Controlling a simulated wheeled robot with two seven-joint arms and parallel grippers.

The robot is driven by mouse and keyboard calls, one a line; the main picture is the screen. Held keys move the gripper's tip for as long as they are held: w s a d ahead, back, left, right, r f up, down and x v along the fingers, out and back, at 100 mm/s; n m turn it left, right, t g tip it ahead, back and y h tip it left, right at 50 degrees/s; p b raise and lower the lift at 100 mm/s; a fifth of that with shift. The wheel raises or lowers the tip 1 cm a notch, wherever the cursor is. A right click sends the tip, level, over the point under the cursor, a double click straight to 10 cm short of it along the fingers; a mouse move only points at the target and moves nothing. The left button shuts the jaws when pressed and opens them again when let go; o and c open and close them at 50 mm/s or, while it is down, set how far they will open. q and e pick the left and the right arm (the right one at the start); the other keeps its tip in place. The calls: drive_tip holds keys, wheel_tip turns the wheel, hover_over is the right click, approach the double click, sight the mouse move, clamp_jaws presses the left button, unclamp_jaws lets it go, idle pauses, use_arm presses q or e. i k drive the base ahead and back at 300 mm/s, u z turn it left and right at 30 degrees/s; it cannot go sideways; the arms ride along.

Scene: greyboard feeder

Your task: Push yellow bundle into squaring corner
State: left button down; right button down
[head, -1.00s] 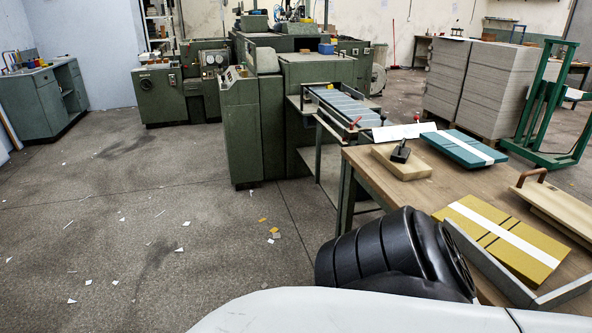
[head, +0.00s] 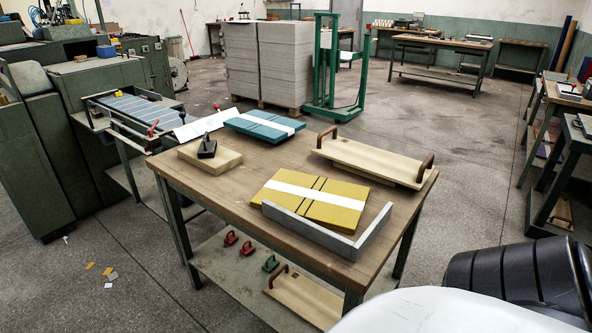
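The yellow bundle (head: 335,210) lies flat on the wooden table, with a white band around it and dark stripes across it. The squaring corner is a grey L-shaped fence (head: 315,233) at the table's front right, with one wall along the front and a shorter wall on the right. The bundle lies inside the L, close to the front wall at its left part; a strip of bare table shows between it and the right wall. Neither of my grippers is in view.
On the table (head: 220,205) are a teal bundle (head: 262,124), a stamp on a tan block (head: 212,158) and a wooden board with handles (head: 372,160). Red and green clamps and another board (head: 305,300) are on the lower shelf.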

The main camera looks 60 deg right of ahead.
sight(331, 204)
drive_tip(key=z, duration=0.05)
drive_tip(key=i, duration=1.65)
drive_tip(key=z, duration=3.2)
